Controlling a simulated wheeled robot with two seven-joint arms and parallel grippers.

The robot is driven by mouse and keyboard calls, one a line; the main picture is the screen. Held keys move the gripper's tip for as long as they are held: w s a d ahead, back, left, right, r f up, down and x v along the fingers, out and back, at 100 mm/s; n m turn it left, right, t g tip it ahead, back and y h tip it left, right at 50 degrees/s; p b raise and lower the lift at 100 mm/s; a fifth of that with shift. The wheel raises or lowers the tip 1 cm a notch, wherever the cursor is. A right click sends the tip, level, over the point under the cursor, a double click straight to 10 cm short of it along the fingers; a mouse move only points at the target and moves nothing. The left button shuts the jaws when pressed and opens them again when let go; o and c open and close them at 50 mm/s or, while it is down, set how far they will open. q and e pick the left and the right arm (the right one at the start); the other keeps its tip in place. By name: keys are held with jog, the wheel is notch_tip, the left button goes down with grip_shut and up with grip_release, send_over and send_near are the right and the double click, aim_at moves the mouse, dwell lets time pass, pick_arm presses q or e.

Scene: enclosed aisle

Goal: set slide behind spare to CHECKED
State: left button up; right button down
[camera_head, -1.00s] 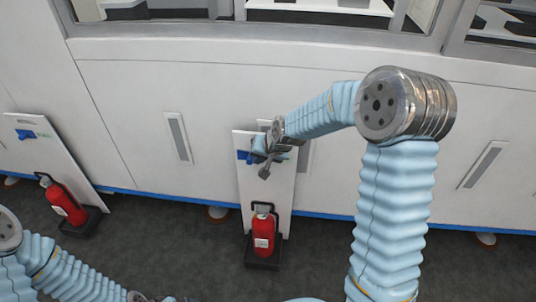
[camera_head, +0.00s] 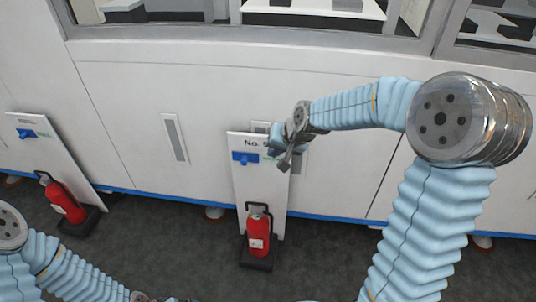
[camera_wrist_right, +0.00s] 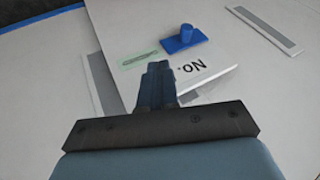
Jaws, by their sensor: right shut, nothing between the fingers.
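A white board (camera_head: 258,190) leans on the wall behind a red extinguisher (camera_head: 258,236). It bears dark lettering starting "No." and a blue slide (camera_head: 245,158) near its top left. In the right wrist view the slide (camera_wrist_right: 187,40) is a flat blue plate with a round knob, and a green label (camera_wrist_right: 146,55) shows uncovered beside it. My right gripper (camera_head: 284,161) is shut and empty, at the board's right edge, apart from the slide; its fingers (camera_wrist_right: 157,84) hide part of the lettering.
A second white board (camera_head: 60,165) with a blue slide (camera_head: 26,134) and a green label leans at the left, behind another extinguisher (camera_head: 63,201). Grey wall handles (camera_head: 174,137) flank the boards. The dark floor between the extinguishers is clear.

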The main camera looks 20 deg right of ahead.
jog(key=v, duration=0.2)
jog(key=shift+s+r, duration=0.15)
jog(key=shift+r, duration=0.05)
dwell(0.4)
jog(key=s+a+f+n+g, duration=0.1)
jog(key=s+a+f+g, duration=0.2)
jog(key=f, duration=0.7)
jog(key=s+a+f+n, duration=0.1)
jog(key=s+a+f, duration=0.25)
jog(key=f, duration=0.65)
jog(key=s+a+f+g+y, duration=0.1)
jog(key=s+a+f, duration=0.3)
jog(key=s+f, duration=0.2)
jog(key=s+a+f+n+g+y, duration=0.1)
jog(key=s+a+f, duration=0.3)
jog(key=s, duration=0.5)
notch_tip(320, 180, down, 2)
jog(key=shift+a+f+g, duration=0.2)
jog(key=shift+a+g, duration=0.1)
jog(key=shift+a, duration=0.05)
